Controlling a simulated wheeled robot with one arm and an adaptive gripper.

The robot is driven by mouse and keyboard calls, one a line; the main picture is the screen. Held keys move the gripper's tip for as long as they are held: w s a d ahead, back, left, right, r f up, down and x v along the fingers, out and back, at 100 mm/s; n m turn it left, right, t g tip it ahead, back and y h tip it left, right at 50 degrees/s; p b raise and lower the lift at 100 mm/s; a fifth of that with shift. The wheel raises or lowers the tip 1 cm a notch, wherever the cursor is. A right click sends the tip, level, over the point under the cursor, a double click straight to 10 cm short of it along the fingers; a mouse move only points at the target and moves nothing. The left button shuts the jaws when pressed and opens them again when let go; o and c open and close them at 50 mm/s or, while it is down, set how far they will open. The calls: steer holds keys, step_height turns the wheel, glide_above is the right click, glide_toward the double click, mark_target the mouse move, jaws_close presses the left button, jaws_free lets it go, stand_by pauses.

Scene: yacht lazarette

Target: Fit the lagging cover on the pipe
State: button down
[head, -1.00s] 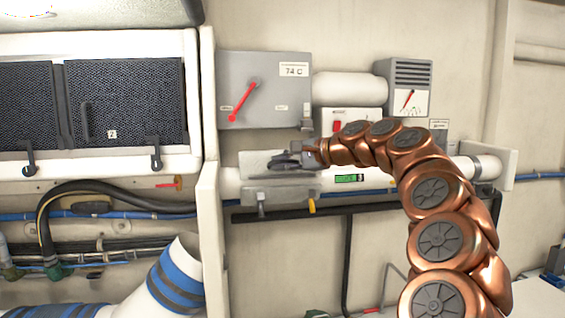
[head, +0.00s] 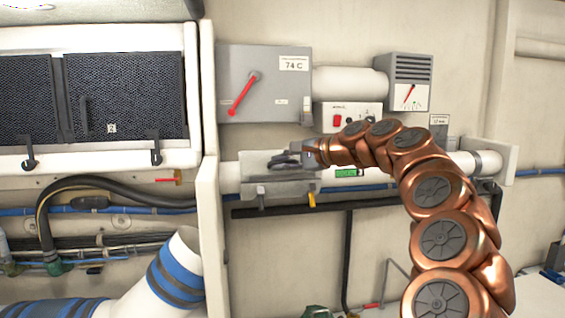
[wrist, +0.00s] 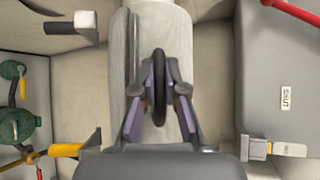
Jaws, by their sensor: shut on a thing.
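The lagging cover (head: 268,189) is a pale grey shell lying along the white pipe (head: 228,178), left of the middle in the head view. In the wrist view the cover (wrist: 181,60) lies lengthwise under my gripper, with a dark slit or edge along its left side. My gripper (head: 290,160) is shut on the cover's dark upright handle (wrist: 160,85), one finger on each side. The gripper hides part of the cover's top. The underside is hidden, so I cannot tell how fully the cover sits around the pipe.
A grey box with a red lever (head: 245,92) and a clasp (wrist: 270,148) is just above the pipe. A yellow-tipped tab (head: 312,199) and a dark-ended tab (wrist: 75,25) stick out below it. A black rail (head: 275,212) runs beneath. A white partition (head: 208,215) stands left.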

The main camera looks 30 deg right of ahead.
steer(key=shift+f, duration=0.35)
steer(key=c, duration=1.1)
jaws_free()
steer(key=shift+c, duration=0.2)
steer(key=shift+s, duration=0.1)
steer(key=v, duration=1.2)
